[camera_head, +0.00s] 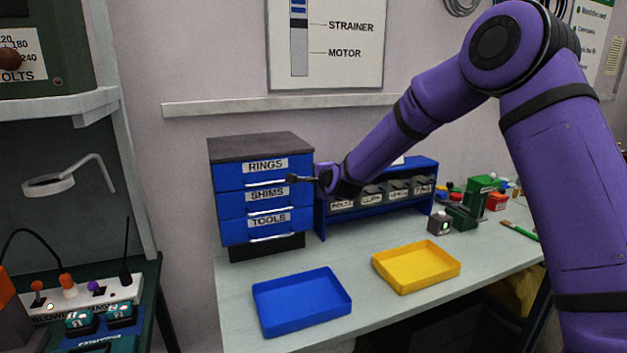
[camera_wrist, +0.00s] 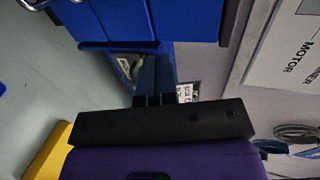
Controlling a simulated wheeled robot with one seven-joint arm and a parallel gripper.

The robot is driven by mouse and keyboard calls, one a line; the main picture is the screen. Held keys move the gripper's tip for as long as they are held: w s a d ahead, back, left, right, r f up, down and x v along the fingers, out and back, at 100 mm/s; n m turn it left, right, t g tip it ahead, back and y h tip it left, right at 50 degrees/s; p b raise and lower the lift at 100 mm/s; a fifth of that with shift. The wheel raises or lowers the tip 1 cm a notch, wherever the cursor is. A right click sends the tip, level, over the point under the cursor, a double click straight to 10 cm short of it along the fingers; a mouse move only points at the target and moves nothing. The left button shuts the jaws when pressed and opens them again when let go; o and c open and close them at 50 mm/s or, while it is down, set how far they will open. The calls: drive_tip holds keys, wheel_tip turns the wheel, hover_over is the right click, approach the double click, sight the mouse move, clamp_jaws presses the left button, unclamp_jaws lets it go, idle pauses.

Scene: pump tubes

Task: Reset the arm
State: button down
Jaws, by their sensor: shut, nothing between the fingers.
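My purple arm reaches in from the right in the head view. Its black gripper (camera_head: 292,179) points left and is level with the front of the blue drawer unit, near the RINGS (camera_head: 232,176) and SHIMS (camera_head: 232,203) drawers. I cannot tell whether it touches the unit. The fingers are shut and empty. In the wrist view the gripper (camera_wrist: 153,100) shows as a black bar with short fingers. The TOOLS drawer (camera_head: 232,231) is the lowest, and all drawers look closed.
A blue tray (camera_head: 338,320) and a yellow tray (camera_head: 448,271) lie on the pale workbench (camera_head: 238,305). A blue rack (camera_head: 425,165) of labelled bins stands right of the drawers. Small green and red items crowd the bench's right.

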drive_tip(key=s+d+r+n+g+h, duration=0.1)
drive_tip(key=s+d+r+n, duration=0.3)
drive_tip(key=s, duration=0.5)
drive_tip(key=s+d+r+n+g, duration=0.2)
drive_tip(key=s+d+r, duration=0.25)
drive_tip(key=s, duration=0.45)
drive_tip(key=s+d+r+n+g+h, duration=0.1)
drive_tip(key=s+d+r+n, duration=0.3)
drive_tip(key=s, duration=0.5)
drive_tip(key=s+d+n+g+h, duration=0.1)
drive_tip(key=s+d, duration=0.3)
drive_tip(key=s, duration=0.9)
drive_tip(key=s+d+n+g+h, duration=0.1)
drive_tip(key=s+d+n+g, duration=0.2)
drive_tip(key=s, duration=1)
drive_tip(key=shift+d+r+n+g, duration=0.3)
drive_tip(key=shift+d+n, duration=0.1)
drive_tip(key=shift+d, duration=0.8)
drive_tip(key=shift+s, duration=0.1)
